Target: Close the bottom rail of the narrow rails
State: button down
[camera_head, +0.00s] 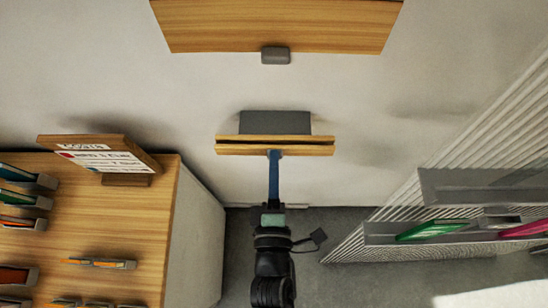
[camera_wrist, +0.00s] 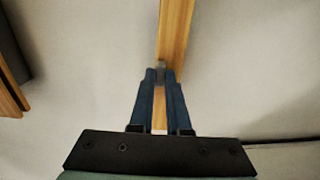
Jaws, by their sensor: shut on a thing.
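The narrow rails are two thin wooden strips, one close above the other, in the middle of the head view, with a grey block (camera_head: 275,123) behind them. The upper strip (camera_head: 235,138) and the bottom rail (camera_head: 235,150) show a thin dark gap between them. My gripper (camera_head: 274,155) reaches up to the middle of the bottom rail's front. In the wrist view my gripper's blue fingers (camera_wrist: 160,78) are shut at the bottom rail (camera_wrist: 176,30), with a small grey piece between their tips. Whether they grip the wood or this grey piece is hard to tell.
A larger wooden panel (camera_head: 280,25) with a grey handle (camera_head: 275,55) is at the top. A wooden table (camera_head: 120,220) with a sign (camera_head: 100,155) and several coloured items stands left. A ribbed rack (camera_head: 470,187) with green and pink items stands right.

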dwell(0.4)
jog(key=c, duration=0.9)
grip_release()
jog(key=s+b, duration=0.1)
jog(key=s, duration=0.3)
jog(key=s+b, duration=0.1)
jog(key=s, duration=0.3)
jog(key=s+r+b, duration=0.1)
jog(key=s, duration=0.4)
jog(key=shift+b, duration=0.3)
jog(key=shift+w, duration=0.1)
